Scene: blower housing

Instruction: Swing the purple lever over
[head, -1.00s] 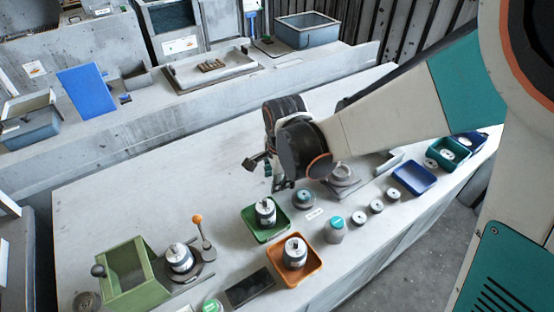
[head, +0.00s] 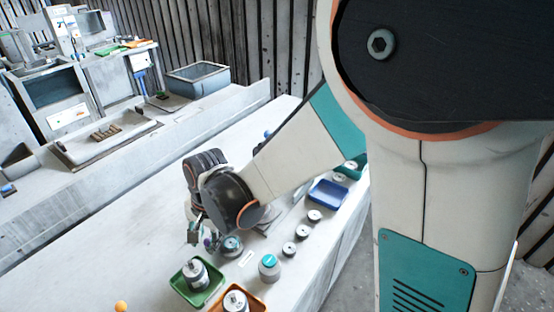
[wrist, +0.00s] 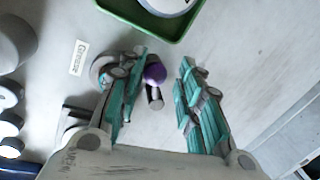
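The purple lever shows in the wrist view as a round purple knob (wrist: 155,73) on a short grey stem (wrist: 155,98). The knob lies between the fingers of my gripper (wrist: 165,72), nearer the left finger, with a gap to the right finger. My gripper is open. I cannot tell whether the left finger touches the knob. In the head view my gripper (head: 198,232) hangs low over the bench, and a small purple patch shows beside it. The lever's base is mostly hidden.
A green tray (head: 182,291) with a metal part and an orange tray (head: 257,304) stand in front of my gripper. A teal-topped pot (head: 269,268), several small round parts and a blue tray (head: 328,194) line the bench's right side.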

